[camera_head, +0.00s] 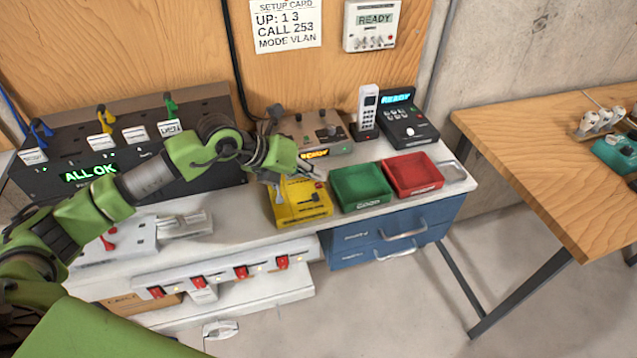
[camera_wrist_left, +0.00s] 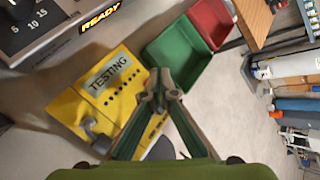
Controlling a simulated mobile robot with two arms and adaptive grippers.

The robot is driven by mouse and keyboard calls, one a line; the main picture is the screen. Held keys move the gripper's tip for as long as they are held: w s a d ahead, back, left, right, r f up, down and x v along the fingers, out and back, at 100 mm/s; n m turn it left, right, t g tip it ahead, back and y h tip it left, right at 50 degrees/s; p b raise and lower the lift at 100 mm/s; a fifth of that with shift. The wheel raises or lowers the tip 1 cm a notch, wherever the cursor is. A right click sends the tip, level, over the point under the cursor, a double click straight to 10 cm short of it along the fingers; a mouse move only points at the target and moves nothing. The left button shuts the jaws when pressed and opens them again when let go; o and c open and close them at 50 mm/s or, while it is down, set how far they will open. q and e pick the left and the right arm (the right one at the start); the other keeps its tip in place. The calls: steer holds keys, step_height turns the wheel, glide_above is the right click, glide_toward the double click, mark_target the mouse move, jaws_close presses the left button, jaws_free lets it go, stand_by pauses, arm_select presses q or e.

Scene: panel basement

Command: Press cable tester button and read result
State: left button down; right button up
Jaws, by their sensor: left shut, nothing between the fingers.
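The yellow cable tester (camera_head: 303,211) stands on the grey bench in front of the grey unit and left of the green tray. It also shows in the left wrist view (camera_wrist_left: 72,108), where its display (camera_wrist_left: 108,73) reads TESTING. A row of small dark dots lies beside the display, and a grey fitting (camera_wrist_left: 95,130) sits on its lower part. My left gripper (camera_head: 317,172) is over the tester's far right part, with shut, empty fingers. In the left wrist view its fingertips (camera_wrist_left: 161,88) cover part of the tester's edge; I cannot tell whether they touch.
Close on the right are the green tray (camera_head: 345,203) and red tray (camera_head: 426,186). Behind are a grey knob unit (camera_head: 336,147), a white handset (camera_head: 367,110) and a dark phone (camera_head: 411,135). A panel (camera_head: 60,184) reading ALL OK stands left.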

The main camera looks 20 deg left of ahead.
mark_target(315, 188)
arm_select(q)
steer(key=shift+r, duration=0.1)
steer(key=shift+r+p, duration=1.5)
steer(key=shift+r, duration=0.95)
steer(key=shift+a+f, duration=0.1)
